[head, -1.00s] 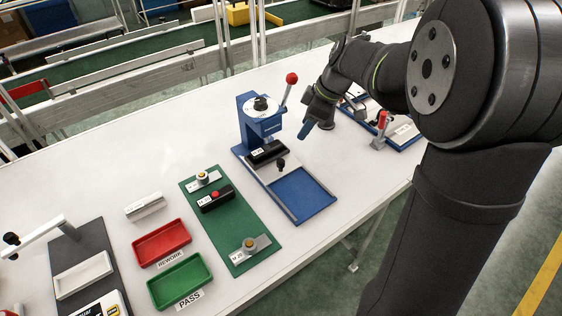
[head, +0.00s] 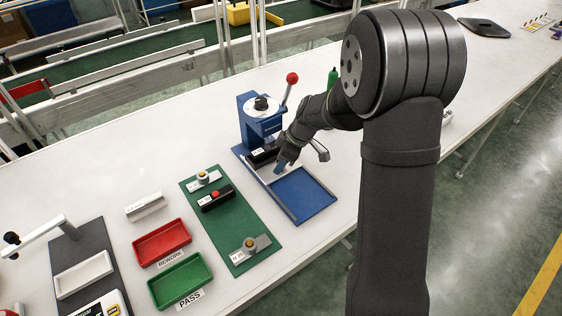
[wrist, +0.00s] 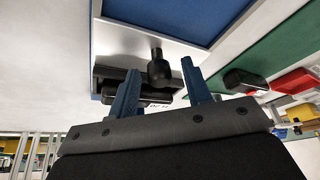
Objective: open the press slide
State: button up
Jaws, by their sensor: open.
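The blue press (head: 262,128) stands on a blue base with a red-balled lever. Its slide (head: 262,156), with a black labelled block on it, sits at the press end of the rails. The front of the rail bed (head: 303,193) is empty. My gripper (head: 279,168) is low over the slide's front and hides its black knob in the head view. In the wrist view, my gripper (wrist: 160,68) is open, with the black knob (wrist: 158,70) showing between its two blue fingers. I cannot tell whether a finger touches the knob.
The green fixture board (head: 228,222) lies left of the press, with red (head: 161,243) and green (head: 180,280) trays beyond it. Table in front of the press is clear.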

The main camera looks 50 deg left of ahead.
jog(key=shift+s+a+f, duration=0.1)
jog(key=shift+f, duration=0.35)
jog(key=shift+c, duration=0.3)
grip_shut()
jog(key=d, duration=1.3)
jog(key=shift+a, duration=0.1)
jog(key=shift+o, duration=0.3)
grip_release()
jog(key=shift+r, duration=0.15)
jog(key=v, duration=1.7)
